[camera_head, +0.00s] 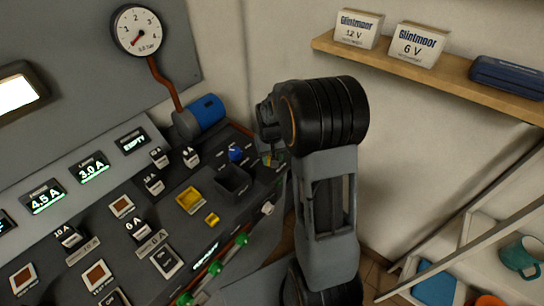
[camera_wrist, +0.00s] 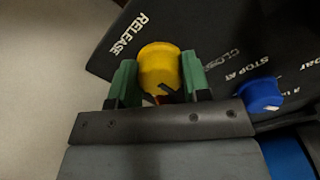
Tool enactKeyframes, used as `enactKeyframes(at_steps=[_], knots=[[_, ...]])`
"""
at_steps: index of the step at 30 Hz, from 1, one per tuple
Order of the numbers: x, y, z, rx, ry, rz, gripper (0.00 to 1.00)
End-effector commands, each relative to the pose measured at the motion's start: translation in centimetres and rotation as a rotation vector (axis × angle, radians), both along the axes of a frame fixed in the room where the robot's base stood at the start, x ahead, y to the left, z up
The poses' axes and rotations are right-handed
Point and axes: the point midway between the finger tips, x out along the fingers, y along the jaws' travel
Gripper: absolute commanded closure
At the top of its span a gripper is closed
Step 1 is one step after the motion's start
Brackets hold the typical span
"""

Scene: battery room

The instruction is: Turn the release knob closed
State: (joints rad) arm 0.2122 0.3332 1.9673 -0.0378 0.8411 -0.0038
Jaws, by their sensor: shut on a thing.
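The yellow release knob (camera_wrist: 158,60) sits on the dark panel beside the printed word RELEASE in the wrist view. My gripper (camera_wrist: 157,84) has one green finger pad on each side of it and is shut on it. A dark mark shows on the knob's near part, partly between the fingers. The word CLOSED, or part of it, is printed to the right of the knob. In the head view, my arm's dark wrist covers most of the gripper and the knob at the console's right end.
A blue knob (camera_wrist: 262,94) stands close to the right finger; it also shows in the head view (camera_head: 236,153). A blue cylinder (camera_head: 205,112) and a gauge (camera_head: 138,30) with a brown pipe are behind. A shelf (camera_head: 440,67) with boxes is at the right.

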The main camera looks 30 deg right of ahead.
Motion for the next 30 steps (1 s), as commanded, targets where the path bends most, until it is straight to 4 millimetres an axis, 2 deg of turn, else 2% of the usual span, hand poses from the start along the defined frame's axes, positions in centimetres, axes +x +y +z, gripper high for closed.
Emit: enactKeyframes(at_steps=[18,30], knots=[[0.07,-0.19,0.12,-0.001,-0.003,0.555,0.80],[0.11,-0.26,0.13,-0.003,-0.005,0.768,0.80]])
